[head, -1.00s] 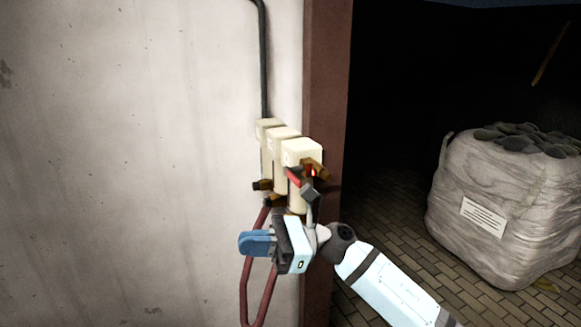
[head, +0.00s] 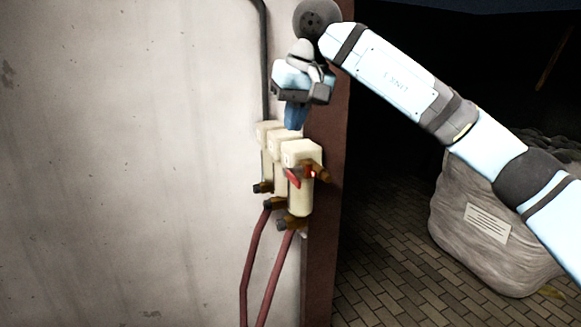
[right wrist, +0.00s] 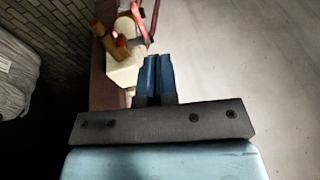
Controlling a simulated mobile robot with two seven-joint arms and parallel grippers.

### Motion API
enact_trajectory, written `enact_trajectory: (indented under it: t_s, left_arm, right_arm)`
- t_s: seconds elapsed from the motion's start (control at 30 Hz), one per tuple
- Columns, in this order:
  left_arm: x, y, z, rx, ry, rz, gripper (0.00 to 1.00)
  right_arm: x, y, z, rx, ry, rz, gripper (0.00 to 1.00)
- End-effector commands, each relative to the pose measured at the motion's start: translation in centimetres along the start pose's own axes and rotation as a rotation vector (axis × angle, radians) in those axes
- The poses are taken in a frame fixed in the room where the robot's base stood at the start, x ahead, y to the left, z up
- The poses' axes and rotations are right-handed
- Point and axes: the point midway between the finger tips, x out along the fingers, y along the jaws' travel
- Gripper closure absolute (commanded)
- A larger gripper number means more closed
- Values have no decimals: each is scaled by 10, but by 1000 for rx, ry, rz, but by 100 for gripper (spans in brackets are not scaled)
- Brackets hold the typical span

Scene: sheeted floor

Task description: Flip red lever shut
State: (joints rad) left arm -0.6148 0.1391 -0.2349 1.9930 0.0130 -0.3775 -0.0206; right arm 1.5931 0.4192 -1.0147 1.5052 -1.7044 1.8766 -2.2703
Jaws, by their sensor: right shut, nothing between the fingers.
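I cannot tell whether the fingers touch the box. My left gripper is not in view.
Several cream boxes stand in a row on the pale wall (head: 130,150). A dark pipe (head: 265,70) runs above and red hoses (head: 252,265) hang below. A brown post (head: 322,240) edges a dark opening. A large grey sack (head: 480,240) stands on the brick floor.

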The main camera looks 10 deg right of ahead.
Motion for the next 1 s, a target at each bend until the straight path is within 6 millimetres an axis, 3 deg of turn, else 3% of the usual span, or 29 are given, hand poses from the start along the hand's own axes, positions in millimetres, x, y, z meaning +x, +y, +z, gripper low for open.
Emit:
enact_trajectory:
  t_s: [0.1,0.2,0.57,0.77,1.0]
  left_arm:
    - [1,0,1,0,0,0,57]
    - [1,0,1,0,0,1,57]
    - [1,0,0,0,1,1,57]
    - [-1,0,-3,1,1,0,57]
    - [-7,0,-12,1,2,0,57]
  right_arm:
    - [-23,12,-4,-31,31,87,100]
    - [-32,17,-6,-42,41,122,100]
    - [-34,18,-6,-46,42,129,100]
    - [-18,20,-7,-45,39,128,100]
    - [29,26,-9,-45,37,128,100]
